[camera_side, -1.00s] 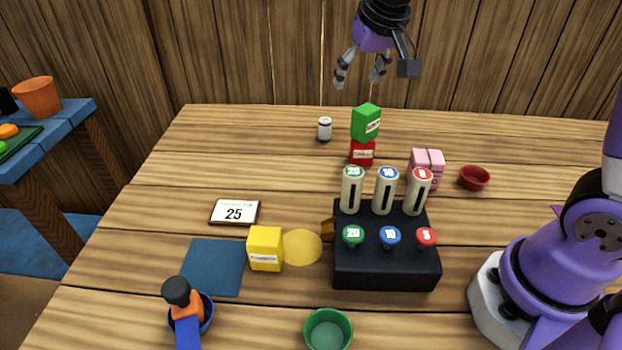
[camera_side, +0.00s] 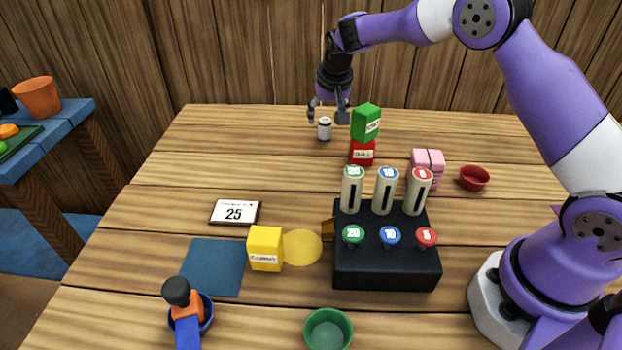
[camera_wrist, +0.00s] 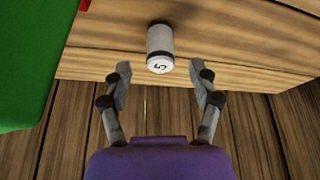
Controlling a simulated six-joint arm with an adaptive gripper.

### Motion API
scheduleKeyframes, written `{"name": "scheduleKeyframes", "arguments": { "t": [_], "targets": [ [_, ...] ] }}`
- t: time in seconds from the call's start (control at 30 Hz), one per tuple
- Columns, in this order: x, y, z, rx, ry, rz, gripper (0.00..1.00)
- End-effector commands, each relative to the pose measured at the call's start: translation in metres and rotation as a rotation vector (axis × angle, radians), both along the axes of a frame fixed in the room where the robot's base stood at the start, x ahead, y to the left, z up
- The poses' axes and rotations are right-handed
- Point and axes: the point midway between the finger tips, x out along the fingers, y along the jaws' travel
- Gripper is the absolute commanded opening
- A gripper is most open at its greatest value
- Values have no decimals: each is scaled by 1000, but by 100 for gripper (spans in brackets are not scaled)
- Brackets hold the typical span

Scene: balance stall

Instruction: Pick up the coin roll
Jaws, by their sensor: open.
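The coin roll (camera_side: 324,129) is a small white cylinder with dark bands. It stands upright on the wooden table near the back edge. In the wrist view the coin roll (camera_wrist: 160,48) shows a "5" on its end and lies just beyond the fingertips, centred between them. My gripper (camera_side: 328,112) is above and around the top of the roll in the side view; exact contact cannot be told there. In the wrist view my gripper (camera_wrist: 161,72) has its two fingers spread apart with nothing between them.
A green box (camera_side: 366,122) on a red box (camera_side: 362,152) stands close to the right of the roll. A pink box (camera_side: 427,165), red bowl (camera_side: 474,178) and black coin dispenser (camera_side: 386,262) stand nearer the front. The table left of the roll is clear.

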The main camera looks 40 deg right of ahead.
Motion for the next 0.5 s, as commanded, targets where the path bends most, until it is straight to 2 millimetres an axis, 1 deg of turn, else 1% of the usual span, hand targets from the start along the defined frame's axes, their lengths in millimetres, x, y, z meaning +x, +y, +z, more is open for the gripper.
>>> {"name": "scheduleKeyframes", "arguments": {
  "t": [0.03, 0.13, 0.37, 0.4, 0.47, 0.5],
  "targets": [
    [2, -2, -8, 1, 3, 0, 70],
    [6, -3, -18, 1, 2, 1, 70],
    [7, -4, -20, 0, 0, 1, 70],
    [7, -4, -20, 0, 0, 1, 65],
    [7, -4, -20, 0, 0, 1, 35],
    [7, -4, -20, 0, 0, 1, 15]
  ]
}}
